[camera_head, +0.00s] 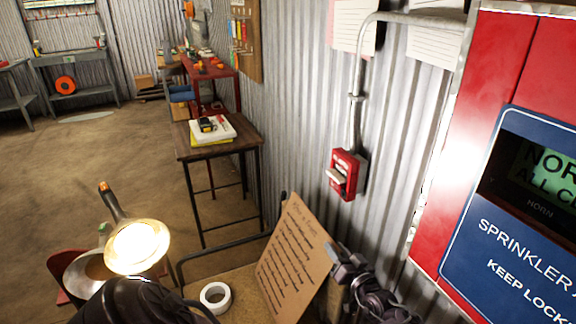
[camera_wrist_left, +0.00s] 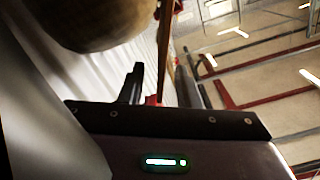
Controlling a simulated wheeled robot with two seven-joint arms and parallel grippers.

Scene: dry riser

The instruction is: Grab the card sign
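The card sign (camera_head: 292,262) is a tan cardboard sheet with handwritten lines. It leans, tilted, on a brown surface in front of the corrugated wall in the head view. In the left wrist view a thin brown strip, apparently the sign edge-on (camera_wrist_left: 165,50), runs between the two dark fingers of that gripper (camera_wrist_left: 160,88). The fingers stand apart, with gaps showing beside the strip. Whether either finger touches it I cannot tell.
A white tape roll (camera_head: 215,297) lies left of the sign. A lit lamp (camera_head: 138,246) stands further left. A red alarm box (camera_head: 346,174) and a red sprinkler panel (camera_head: 500,40) are on the right. A small table (camera_head: 185,150) stands behind; open floor lies left.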

